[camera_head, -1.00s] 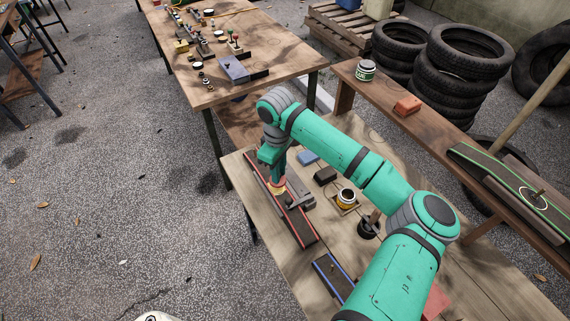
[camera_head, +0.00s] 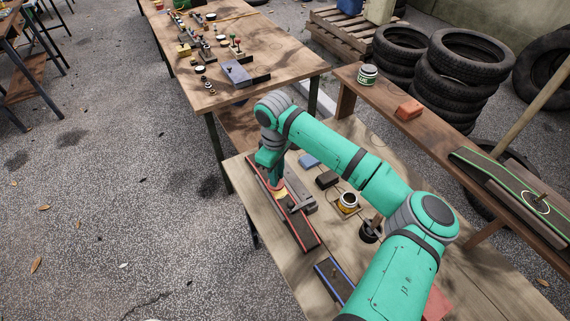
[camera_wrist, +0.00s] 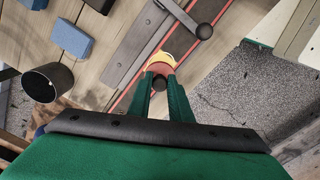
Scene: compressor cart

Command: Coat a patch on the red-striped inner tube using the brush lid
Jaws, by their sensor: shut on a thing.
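The red-striped inner tube (camera_head: 305,230) is a dark strip with red edges, lying lengthwise near the left edge of the nearer table. It runs diagonally in the wrist view (camera_wrist: 185,42). My gripper (camera_wrist: 161,86) is shut on the brush lid (camera_wrist: 161,63), which shows an orange and yellow part and a dark round knob between the green fingers. The lid is over the tube, low down; its brush end is hidden, so I cannot tell whether it touches. In the head view the lid (camera_head: 281,193) is partly hidden by my wrist.
A grey metal bar (camera_wrist: 140,45) lies beside the tube. A dark block (camera_head: 327,179), a blue block (camera_head: 309,160), a black cup (camera_head: 369,232) and a blue-striped strip (camera_head: 334,279) share the table. A green-striped tube (camera_head: 490,180) lies on the right bench.

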